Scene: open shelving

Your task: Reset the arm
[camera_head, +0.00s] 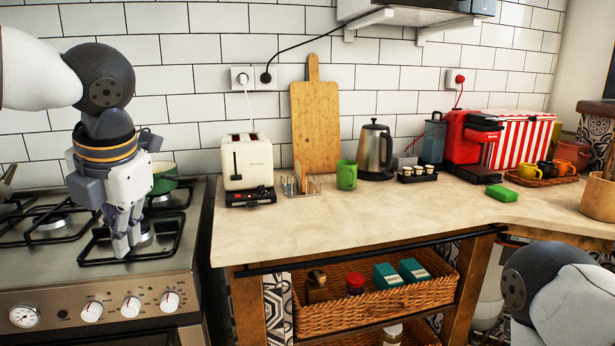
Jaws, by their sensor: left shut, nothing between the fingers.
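My left gripper (122,240) hangs from the arm that comes in at the left edge. It points down over the front right burner of the stove (55,262). Its fingers are together with nothing between them. I cannot tell whether the fingertips touch the burner grate. At the lower right corner, part of my right arm (560,295) shows, and its gripper is out of the picture.
A green pot (163,184) stands behind the left gripper. The counter holds a toaster (247,163), a green mug (346,175), a kettle (375,150) and a red coffee machine (468,140). The counter's front middle is clear. A wicker basket (375,312) sits below.

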